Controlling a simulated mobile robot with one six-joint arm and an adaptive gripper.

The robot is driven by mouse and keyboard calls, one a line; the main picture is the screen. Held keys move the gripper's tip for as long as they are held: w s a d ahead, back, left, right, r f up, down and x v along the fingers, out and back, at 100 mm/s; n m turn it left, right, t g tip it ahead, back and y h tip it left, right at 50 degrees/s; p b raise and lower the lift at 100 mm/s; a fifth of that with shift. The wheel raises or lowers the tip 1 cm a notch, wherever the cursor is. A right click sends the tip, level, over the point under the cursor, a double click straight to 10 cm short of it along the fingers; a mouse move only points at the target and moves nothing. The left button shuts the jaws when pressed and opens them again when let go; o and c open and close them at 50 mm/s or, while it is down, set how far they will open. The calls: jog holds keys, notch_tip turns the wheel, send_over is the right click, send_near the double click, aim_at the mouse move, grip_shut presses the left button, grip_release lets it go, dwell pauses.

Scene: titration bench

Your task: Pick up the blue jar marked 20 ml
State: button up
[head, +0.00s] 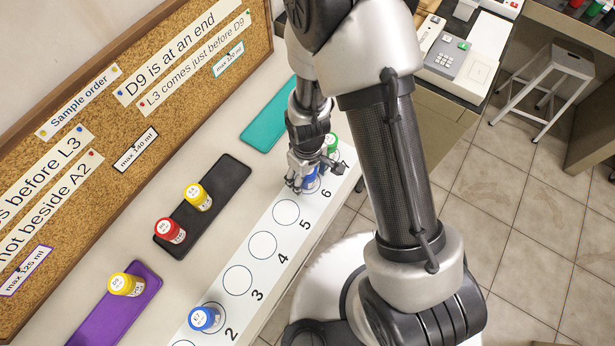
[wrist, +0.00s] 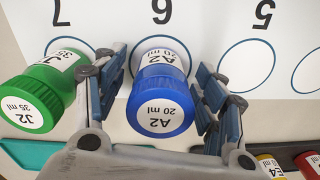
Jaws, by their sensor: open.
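The blue jar marked A2, 20 ml (wrist: 162,98) stands on circle 6 of the white numbered strip (wrist: 205,22). In the head view this blue jar (head: 311,183) is partly hidden by my gripper (head: 302,182). In the wrist view my gripper (wrist: 164,78) is open, with one finger on each side of the jar. A small gap shows on the right side; on the left the finger is very near the jar, and I cannot tell whether it touches.
A green jar marked J2, 35 ml (wrist: 42,92) stands on circle 7, close beside my left finger. Another blue jar (head: 202,318) stands near circle 2. A black mat (head: 228,182) holds red and yellow jars; a purple mat (head: 100,318) holds a yellow one. Circles 3 to 5 are empty.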

jog(key=c, duration=1.1)
jog(key=shift+r, duration=0.1)
